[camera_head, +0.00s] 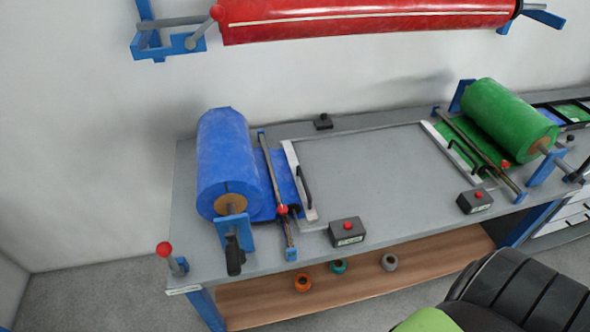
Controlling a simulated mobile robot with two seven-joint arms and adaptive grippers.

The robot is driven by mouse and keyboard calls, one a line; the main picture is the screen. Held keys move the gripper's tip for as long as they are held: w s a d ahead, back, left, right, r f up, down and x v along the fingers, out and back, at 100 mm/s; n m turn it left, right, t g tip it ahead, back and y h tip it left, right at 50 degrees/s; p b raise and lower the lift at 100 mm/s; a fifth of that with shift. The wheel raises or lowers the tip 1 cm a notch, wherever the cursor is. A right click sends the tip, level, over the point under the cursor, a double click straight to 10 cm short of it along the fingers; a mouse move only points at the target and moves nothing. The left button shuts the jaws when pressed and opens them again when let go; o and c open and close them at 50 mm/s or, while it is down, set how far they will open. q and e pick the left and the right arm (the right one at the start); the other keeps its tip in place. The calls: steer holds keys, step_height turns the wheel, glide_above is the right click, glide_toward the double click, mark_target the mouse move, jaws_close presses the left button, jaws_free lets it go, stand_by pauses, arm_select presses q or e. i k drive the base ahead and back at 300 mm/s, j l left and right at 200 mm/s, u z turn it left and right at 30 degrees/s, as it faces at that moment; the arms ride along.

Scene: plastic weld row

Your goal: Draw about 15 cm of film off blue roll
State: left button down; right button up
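The blue roll (225,155) sits on its stand at the left end of the grey table (370,175). Its brown core (229,205) faces the front. Blue film (284,178) runs from the roll to the right, under a thin metal bar (273,175) with a red knob. The film's right edge lies at a pale strip (298,178) with a black handle (304,186). Neither of my grippers is in view.
A green roll (508,115) stands at the table's right end. A red roll (365,18) hangs on the wall. Grey boxes with red buttons stand at the front, one left (347,231), one right (476,200). The table's middle is clear. Small rings lie on the wooden shelf (420,262).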

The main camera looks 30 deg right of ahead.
mark_target(309, 208)
steer(key=k+l+z, duration=0.1)
steer(key=z, duration=0.3)
steer(key=k+l+z, duration=0.1)
steer(key=z, duration=0.3)
steer(key=k+l+z, duration=0.2)
steer(key=z, duration=0.15)
